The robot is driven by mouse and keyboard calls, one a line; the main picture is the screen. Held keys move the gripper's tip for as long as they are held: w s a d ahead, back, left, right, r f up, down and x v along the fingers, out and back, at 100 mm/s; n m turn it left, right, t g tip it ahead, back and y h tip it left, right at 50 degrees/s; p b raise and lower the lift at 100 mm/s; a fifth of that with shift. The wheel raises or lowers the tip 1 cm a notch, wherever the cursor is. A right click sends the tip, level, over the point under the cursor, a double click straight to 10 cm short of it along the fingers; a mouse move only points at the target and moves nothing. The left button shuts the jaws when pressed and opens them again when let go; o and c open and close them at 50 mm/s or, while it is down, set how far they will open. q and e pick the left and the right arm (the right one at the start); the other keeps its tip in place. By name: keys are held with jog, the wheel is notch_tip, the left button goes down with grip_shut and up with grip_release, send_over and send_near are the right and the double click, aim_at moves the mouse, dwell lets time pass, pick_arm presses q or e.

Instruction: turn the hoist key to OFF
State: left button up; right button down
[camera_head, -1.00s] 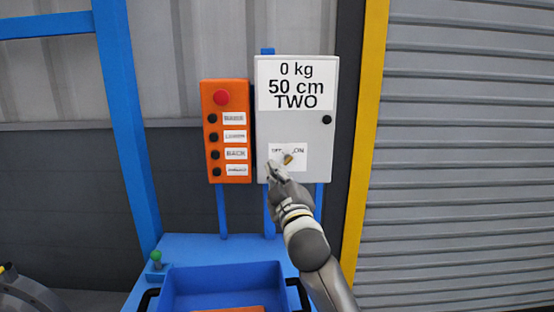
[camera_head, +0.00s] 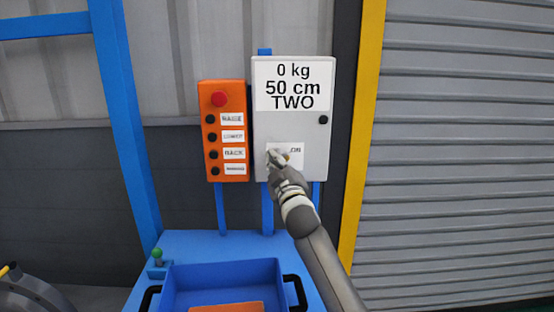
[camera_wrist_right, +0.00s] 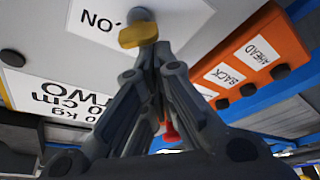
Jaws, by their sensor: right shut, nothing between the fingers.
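The hoist key (camera_head: 286,156) is a small brass-yellow key on the white OFF/ON label of the grey control box (camera_head: 322,165). In the right wrist view the key (camera_wrist_right: 135,36) stands out from a round grey lock barrel beside the word ON. My right gripper (camera_head: 271,157) is shut and empty, at the left of the key and in front of the label. In the wrist view its fingertips (camera_wrist_right: 152,58) are right beside the key; I cannot tell whether they touch it. The OFF side of the label is hidden. My left gripper is not in view.
An orange button panel (camera_head: 241,105) with a red button (camera_head: 219,99) and several black buttons stands just left of the box. Below are a blue tray (camera_head: 170,285) and a green-topped lever (camera_head: 157,254). A yellow post (camera_head: 366,100) and grey shutter are right.

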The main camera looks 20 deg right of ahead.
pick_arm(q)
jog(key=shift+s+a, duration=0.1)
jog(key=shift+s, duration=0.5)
pick_arm(e)
jog(key=shift+f, duration=0.2)
jog(key=shift+d, duration=0.1)
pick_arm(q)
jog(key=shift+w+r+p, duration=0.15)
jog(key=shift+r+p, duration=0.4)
pick_arm(e)
jog(key=shift+n, duration=0.5)
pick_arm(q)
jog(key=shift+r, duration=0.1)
